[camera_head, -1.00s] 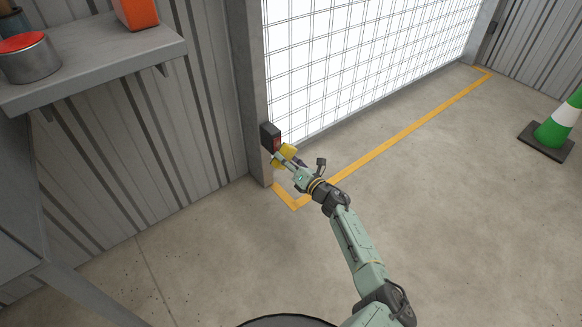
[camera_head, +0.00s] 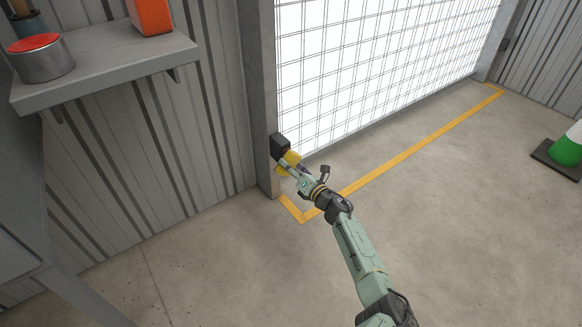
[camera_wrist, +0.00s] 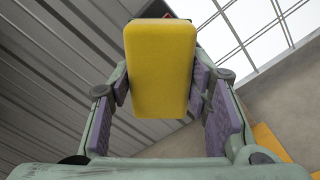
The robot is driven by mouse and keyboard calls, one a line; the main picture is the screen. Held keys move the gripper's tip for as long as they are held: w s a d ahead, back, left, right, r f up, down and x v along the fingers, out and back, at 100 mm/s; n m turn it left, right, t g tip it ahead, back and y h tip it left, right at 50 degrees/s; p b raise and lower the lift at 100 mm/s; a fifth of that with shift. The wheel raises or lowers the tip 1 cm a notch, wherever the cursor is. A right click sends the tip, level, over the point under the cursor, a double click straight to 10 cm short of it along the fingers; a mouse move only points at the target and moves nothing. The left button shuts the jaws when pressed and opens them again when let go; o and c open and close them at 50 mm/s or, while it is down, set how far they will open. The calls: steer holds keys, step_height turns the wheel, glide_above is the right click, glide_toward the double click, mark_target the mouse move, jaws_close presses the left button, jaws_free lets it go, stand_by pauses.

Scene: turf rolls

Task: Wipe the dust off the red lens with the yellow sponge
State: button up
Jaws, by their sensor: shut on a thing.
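My gripper (camera_head: 291,168) is shut on the yellow sponge (camera_wrist: 161,70), with a finger on each side of it in the wrist view. In the head view the sponge (camera_head: 289,160) is at the dark box (camera_head: 279,146) on the post beside the mesh gate. The box's front, where a trace of red shows, is mostly covered by the sponge. I cannot tell whether the sponge touches the red lens, nor see any dust. In the wrist view only a sliver of dark and red shows behind the sponge's top edge.
The grey post (camera_head: 264,100) stands between the corrugated wall and the mesh gate (camera_head: 370,60). A shelf (camera_head: 110,65) at upper left holds a red-topped tin (camera_head: 42,62) and an orange box (camera_head: 151,16). A green and white cone (camera_head: 567,148) stands far right.

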steer(key=shift+b+x, duration=0.75)
steer(key=shift+x, duration=0.25)
steer(key=shift+d, duration=0.15)
steer(key=w+d+b, duration=0.2)
steer(key=b, duration=0.1)
steer(key=shift+d+f, duration=0.15)
steer(key=shift+d, duration=0.25)
steer(key=shift+w+d, duration=0.1)
steer(key=shift+d, duration=0.05)
steer(key=shift+w, duration=0.1)
